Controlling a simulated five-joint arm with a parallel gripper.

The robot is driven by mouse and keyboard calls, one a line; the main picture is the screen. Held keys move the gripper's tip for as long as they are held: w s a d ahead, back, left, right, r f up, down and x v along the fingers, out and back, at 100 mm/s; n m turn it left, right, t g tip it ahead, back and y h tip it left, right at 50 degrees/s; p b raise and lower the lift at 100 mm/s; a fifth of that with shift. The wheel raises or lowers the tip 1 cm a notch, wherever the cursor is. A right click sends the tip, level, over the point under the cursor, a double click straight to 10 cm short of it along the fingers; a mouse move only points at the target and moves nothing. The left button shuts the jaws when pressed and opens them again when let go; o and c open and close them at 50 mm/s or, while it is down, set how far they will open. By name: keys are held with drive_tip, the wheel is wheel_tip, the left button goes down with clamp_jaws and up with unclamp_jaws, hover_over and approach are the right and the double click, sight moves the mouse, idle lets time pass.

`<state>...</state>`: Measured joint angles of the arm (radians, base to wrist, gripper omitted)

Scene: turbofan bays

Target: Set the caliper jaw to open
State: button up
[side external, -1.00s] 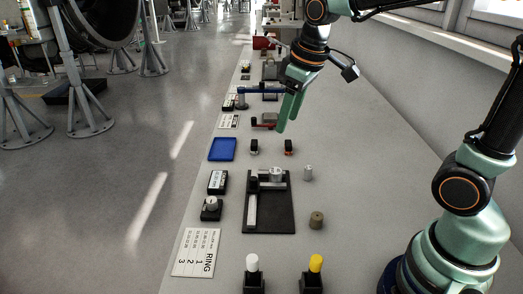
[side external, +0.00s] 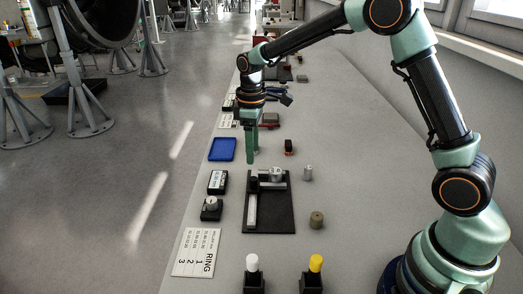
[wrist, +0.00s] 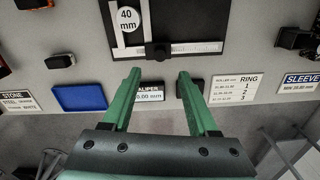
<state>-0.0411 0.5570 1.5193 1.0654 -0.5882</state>
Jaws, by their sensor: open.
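The caliper (side external: 283,219) is a black plate with a silver beam and jaw, lying mid-bench; in the wrist view its beam (wrist: 190,48) carries a black slider (wrist: 156,52). A silver disc marked 40 mm (wrist: 128,18) sits by the jaw. The caliper's display (side external: 217,182) stands to its left and shows partly behind a finger in the wrist view (wrist: 152,92). My gripper (side external: 252,160) points down just beyond the caliper plate, above the bench. In the wrist view my gripper (wrist: 159,75) is open and empty, its fingers apart from the slider.
A blue tray (side external: 222,149) lies at the left edge. A small black-and-red block (side external: 288,146), a silver cylinder (side external: 308,173) and a brown cylinder (side external: 317,220) stand nearby. A knob box (side external: 210,209), RING card (side external: 196,252), white button (side external: 252,262) and yellow button (side external: 315,262) are nearer.

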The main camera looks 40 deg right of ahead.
sight(253, 179)
wheel_tip(253, 179, down, 9)
drive_tip(key=shift+r, duration=0.1)
drive_tip(key=shift+c, duration=0.3)
clamp_jaws()
idle(1.4)
